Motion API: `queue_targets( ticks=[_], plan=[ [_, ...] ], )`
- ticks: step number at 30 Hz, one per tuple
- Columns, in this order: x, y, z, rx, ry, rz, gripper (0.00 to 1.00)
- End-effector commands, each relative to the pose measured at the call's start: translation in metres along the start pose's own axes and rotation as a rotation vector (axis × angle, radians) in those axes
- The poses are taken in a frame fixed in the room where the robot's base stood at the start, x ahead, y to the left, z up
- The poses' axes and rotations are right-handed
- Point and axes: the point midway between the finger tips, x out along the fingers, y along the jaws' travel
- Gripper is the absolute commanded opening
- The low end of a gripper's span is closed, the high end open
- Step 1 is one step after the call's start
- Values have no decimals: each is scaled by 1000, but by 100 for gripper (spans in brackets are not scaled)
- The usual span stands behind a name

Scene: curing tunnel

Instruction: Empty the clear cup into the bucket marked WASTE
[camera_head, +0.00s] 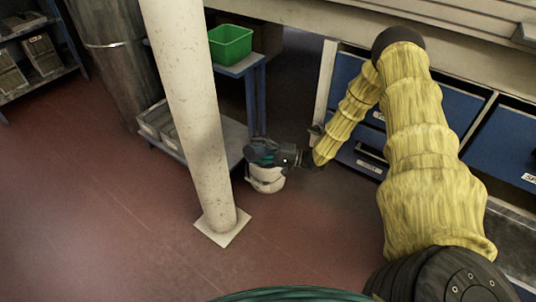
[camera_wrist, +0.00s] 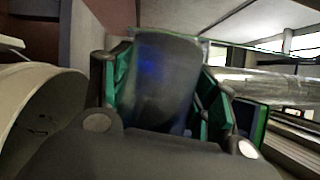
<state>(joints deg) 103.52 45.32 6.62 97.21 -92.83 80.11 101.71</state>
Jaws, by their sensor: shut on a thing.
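My gripper (camera_head: 264,154) is at the end of my yellow-sleeved arm, over a white bucket (camera_head: 266,184) on the floor. In the wrist view its green-edged fingers (camera_wrist: 165,95) are shut on the clear cup (camera_wrist: 165,75), which looks dark and see-through with a blue tint. The cup cannot be made out in the head view. A pale round rim (camera_wrist: 25,75), likely the bucket's, shows at the left of the wrist view. I can read no WASTE mark, and I cannot tell what the cup holds or how far it is tilted.
A pale pillar (camera_head: 188,110) with a square foot stands just left of the bucket. Behind it a blue shelf cart (camera_head: 237,140) carries a green bin (camera_head: 230,43). Blue drawers (camera_head: 360,160) stand at the right. The red floor (camera_head: 110,220) at the left is clear.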

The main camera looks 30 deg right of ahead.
Motion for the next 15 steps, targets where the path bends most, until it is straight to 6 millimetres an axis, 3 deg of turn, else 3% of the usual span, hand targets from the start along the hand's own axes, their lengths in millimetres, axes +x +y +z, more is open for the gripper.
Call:
queue_targets(
  ticks=[15],
  plan=[
    [-1,-4,-2,55,1,-29,32]
  ],
)
